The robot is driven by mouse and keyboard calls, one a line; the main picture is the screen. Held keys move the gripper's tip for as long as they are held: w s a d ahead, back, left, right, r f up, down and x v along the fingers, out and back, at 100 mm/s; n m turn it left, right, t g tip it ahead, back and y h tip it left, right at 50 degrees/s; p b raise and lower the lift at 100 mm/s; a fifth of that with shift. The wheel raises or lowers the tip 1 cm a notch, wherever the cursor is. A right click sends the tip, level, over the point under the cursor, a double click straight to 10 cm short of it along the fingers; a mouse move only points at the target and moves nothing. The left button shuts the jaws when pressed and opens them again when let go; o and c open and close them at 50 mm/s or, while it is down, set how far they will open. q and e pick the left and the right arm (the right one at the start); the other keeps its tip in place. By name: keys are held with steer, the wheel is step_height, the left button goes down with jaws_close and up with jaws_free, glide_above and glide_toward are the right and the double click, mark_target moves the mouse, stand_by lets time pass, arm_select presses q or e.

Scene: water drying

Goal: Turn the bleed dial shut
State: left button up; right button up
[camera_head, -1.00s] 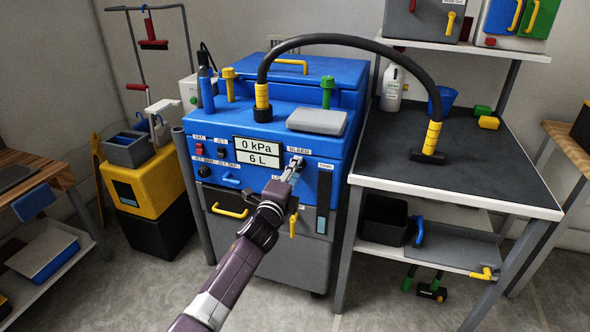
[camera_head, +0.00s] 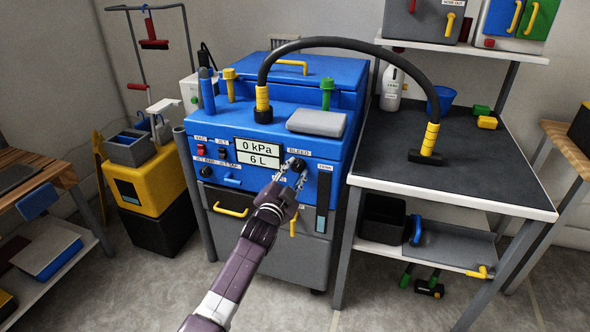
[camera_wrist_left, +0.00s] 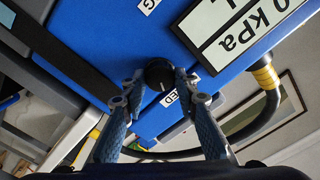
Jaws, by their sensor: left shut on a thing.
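The black bleed dial (camera_head: 298,164) is on the front of the blue machine (camera_head: 232,128), under the BLEED label (camera_head: 299,152). In the left wrist view the round dial (camera_wrist_left: 159,74) shows a small white mark on its edge. My left gripper (camera_head: 293,172) reaches up to it from below, with one finger on each side of the dial. In the left wrist view both fingertips (camera_wrist_left: 159,79) are at its sides, shut on it. The display panel (camera_head: 258,152) reads 0 kPa and 6 L. My right gripper is not in view.
A black hose (camera_head: 350,42) arches from the machine top to the dark table (camera_head: 480,160) on the right. A grey block (camera_head: 317,122) lies on the machine's top edge. Yellow handles (camera_head: 230,211) stick out below the panel. The floor in front is clear.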

arm_select(q)
steer(key=shift+f+n, duration=0.15)
steer(key=shift+n, duration=1.05)
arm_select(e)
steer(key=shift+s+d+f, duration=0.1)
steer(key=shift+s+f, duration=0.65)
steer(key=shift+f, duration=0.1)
arm_select(q)
steer(key=o, duration=1.2)
steer(key=shift+c, duration=0.2)
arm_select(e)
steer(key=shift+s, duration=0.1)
arm_select(q)
steer(key=shift+s+a, duration=0.1)
steer(key=shift+s, duration=0.05)
steer(key=v, duration=1.1)
steer(key=shift+s, duration=0.35)
